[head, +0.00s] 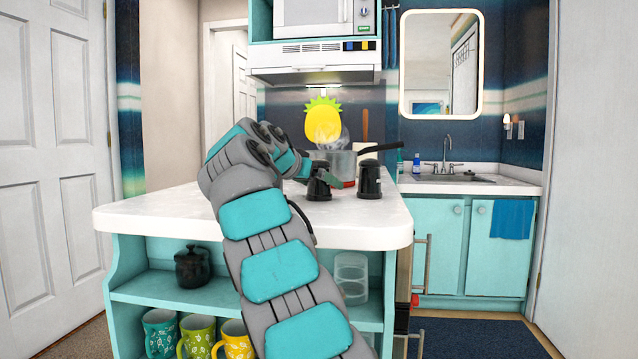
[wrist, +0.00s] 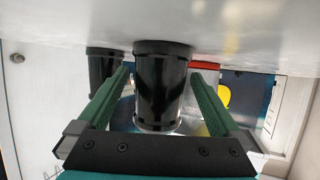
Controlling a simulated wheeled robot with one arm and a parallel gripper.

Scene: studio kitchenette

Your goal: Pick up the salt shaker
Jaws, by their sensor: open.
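Two black shakers stand on the white countertop. The left one (head: 319,184) is at my gripper (head: 325,177), and the right one (head: 369,182) stands clear of it. I cannot tell by any label which holds salt. The wrist view is upside down, with the counter at the top. There, one black shaker (wrist: 162,90) stands upright between the two green fingers of my open gripper (wrist: 159,76). The fingers are apart on either side of it. The other black shaker (wrist: 102,66) is beyond the left finger, partly hidden by it.
A steel pot (head: 345,160) and a pan with a black handle (head: 380,148) are behind the shakers. The left of the white countertop (head: 150,211) is clear. Mugs stand on the shelf below.

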